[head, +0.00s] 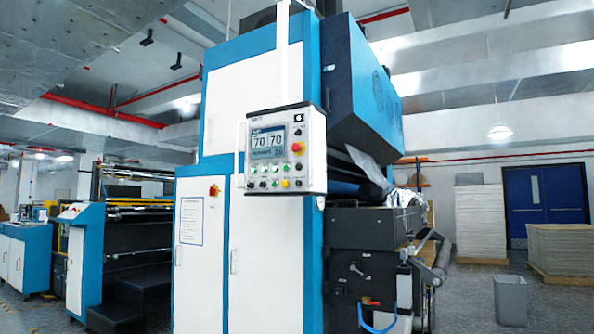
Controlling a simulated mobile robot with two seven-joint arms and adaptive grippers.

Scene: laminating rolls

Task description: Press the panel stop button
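A grey-framed control panel (285,150) hangs in front of a tall blue and white machine (262,75), near the middle of the head view. Its screen (268,142) shows the number 70 twice. A red button (297,148) sits at the panel's right side, below a small black knob. A separate red switch on a yellow plate (213,190) is on the machine's cabinet door, left of the panel. Neither of my grippers shows.
Black steps (128,305) stand at the machine's left, beside another blue and white machine (85,258). A grey bin (510,296) and stacked sheets (559,249) are at the right. Grey floor shows between the machine and the bin.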

